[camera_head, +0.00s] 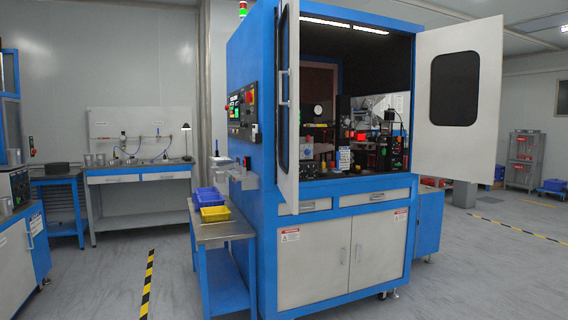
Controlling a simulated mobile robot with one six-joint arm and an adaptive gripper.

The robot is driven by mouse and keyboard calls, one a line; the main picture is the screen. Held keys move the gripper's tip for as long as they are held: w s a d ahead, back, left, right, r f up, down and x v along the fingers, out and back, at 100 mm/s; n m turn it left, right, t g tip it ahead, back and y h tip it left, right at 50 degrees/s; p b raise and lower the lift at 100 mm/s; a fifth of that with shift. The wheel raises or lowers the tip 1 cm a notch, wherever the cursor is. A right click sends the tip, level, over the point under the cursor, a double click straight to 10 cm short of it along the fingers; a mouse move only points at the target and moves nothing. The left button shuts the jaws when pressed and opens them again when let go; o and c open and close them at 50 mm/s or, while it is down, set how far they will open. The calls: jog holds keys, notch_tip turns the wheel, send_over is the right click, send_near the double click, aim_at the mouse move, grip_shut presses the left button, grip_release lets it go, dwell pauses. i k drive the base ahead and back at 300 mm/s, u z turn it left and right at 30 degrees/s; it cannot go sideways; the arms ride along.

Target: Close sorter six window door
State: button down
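A tall blue vision sorter cabinet (249,170) stands in the middle of the head view. Its upper window doors both stand open. The left door (289,150) is swung out toward me and shows nearly edge-on, with a long handle on it. The right door (456,95) is swung wide to the right, a pale panel with a dark rounded window. Through the opening I see instruments and a small red-lit screen (361,136). No sorter number is readable. My gripper is not in view.
A blue side table (226,232) with blue and yellow bins stands against the sorter's left side. A control panel with a red button (250,96) is on that side. Open grey floor lies in front and right. Workbenches line the left back wall.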

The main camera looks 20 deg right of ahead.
aim_at(288, 22)
jog(key=z, duration=0.05)
jog(key=i, duration=1)
jog(key=u, duration=0.05)
